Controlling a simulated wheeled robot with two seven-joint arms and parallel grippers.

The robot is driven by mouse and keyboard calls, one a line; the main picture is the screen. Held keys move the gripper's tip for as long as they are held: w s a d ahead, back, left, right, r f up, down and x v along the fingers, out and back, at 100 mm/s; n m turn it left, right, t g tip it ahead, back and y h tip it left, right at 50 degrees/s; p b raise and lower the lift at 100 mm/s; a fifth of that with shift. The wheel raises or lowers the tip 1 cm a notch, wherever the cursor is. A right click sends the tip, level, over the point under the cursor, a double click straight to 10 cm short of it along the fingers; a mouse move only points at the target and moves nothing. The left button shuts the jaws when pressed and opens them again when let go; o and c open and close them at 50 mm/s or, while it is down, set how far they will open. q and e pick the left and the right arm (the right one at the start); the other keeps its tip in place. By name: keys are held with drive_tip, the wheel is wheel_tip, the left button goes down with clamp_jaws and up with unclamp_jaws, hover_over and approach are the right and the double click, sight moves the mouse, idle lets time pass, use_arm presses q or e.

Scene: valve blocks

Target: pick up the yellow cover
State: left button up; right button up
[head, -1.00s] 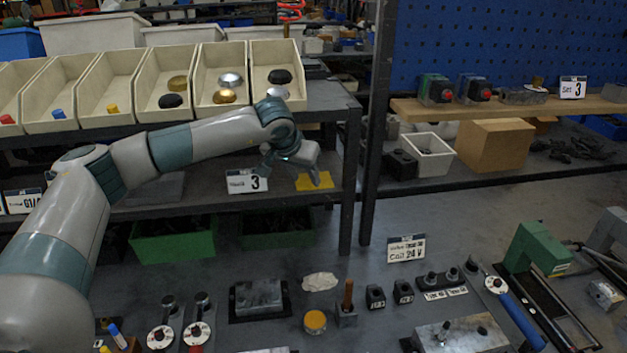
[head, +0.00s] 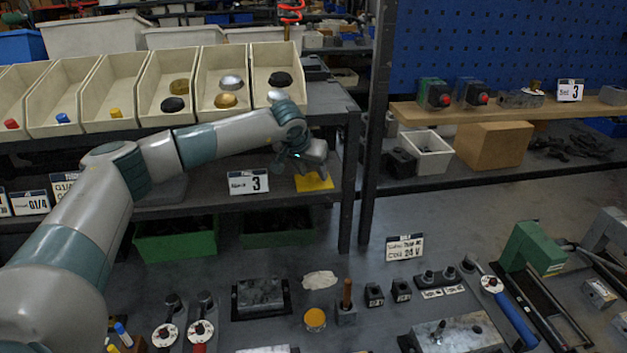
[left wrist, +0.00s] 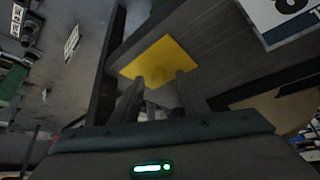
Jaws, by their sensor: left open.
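A flat yellow square (head: 314,183) lies on the middle shelf board, near its right front corner. It shows just beyond the fingertips in the left wrist view (left wrist: 172,52), with a faint darker patch on it; I cannot tell whether a separate cover lies there. My left gripper (head: 317,168) is just above the square and partly hides it. In the left wrist view its two fingers (left wrist: 160,80) are apart with nothing between them. A round yellow-orange piece (head: 315,319) stands on the front table. My right gripper is not in view.
A dark shelf post (head: 350,190) stands close right of the gripper. A label with "3" (head: 248,182) stands left of the yellow square. Green crates (head: 175,240) are below.

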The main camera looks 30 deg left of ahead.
use_arm(q)
drive_tip(key=shift+c, duration=0.5)
clamp_jaws()
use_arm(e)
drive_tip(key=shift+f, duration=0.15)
